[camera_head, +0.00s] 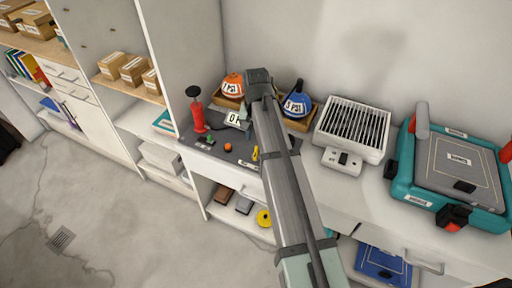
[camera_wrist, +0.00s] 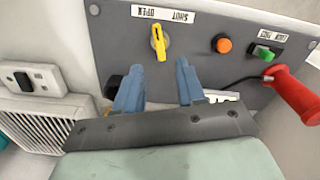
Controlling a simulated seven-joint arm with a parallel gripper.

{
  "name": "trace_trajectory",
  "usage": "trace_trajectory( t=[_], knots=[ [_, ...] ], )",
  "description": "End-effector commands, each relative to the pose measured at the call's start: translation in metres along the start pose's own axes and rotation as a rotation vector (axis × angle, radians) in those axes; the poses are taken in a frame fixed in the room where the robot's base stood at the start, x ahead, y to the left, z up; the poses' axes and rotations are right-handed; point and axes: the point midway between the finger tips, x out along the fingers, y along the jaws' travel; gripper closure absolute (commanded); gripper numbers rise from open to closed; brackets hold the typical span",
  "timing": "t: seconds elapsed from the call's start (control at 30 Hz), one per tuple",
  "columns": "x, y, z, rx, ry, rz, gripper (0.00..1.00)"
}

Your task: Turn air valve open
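The air valve is a small yellow lever (camera_wrist: 159,42) on a dark grey panel (camera_wrist: 215,72). In the wrist view it stands nearly upright beside an upside-down label (camera_wrist: 165,14) with the words OPEN and SHUT. The lever also shows in the head view (camera_head: 255,153), just left of my arm. My gripper (camera_wrist: 158,67) has two blue fingers spread apart with nothing between them. The lever appears just beyond the gap between the fingertips in the wrist view; contact is not visible.
A white grilled unit (camera_head: 353,128) and teal case (camera_head: 455,170) are at right.

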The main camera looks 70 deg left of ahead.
Motion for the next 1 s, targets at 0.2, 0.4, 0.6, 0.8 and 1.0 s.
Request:
trace_trajectory(
  t=[0.2, 0.4, 0.6, 0.8, 1.0],
  knots=[
    [0.037, 0.0, 0.001, 0.001, -0.002, 0.0, 0.61],
    [0.06, 0.0, 0.0, 0.001, -0.001, 0.0, 0.61],
    [0.071, 0.0, 0.0, 0.001, 0.0, 0.0, 0.61],
    [0.073, 0.0, 0.0, 0.001, 0.0, 0.0, 0.61],
    [0.072, 0.0, 0.0, 0.001, 0.0, 0.0, 0.68]
  ],
)
